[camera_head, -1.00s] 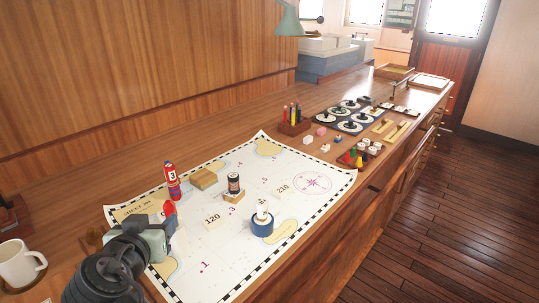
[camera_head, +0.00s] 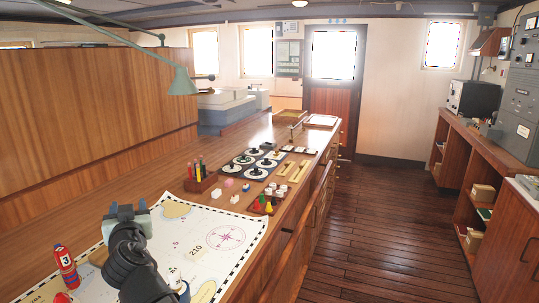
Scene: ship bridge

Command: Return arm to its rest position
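My gripper (camera_head: 126,213) is at the lower left of the head view, raised over the nautical chart (camera_head: 203,228). I see it from behind, at the end of my dark arm. A blue round piece (camera_head: 183,291) is partly hidden behind the arm at the right. A 210 card (camera_head: 195,253) lies on the chart.
A pen holder (camera_head: 201,181), small blocks (camera_head: 235,198), a dark tray of round pieces (camera_head: 254,172) and a board with coloured pegs (camera_head: 264,205) sit on the counter beyond the chart. A green lamp (camera_head: 183,82) hangs above. The floor (camera_head: 370,230) at right is clear.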

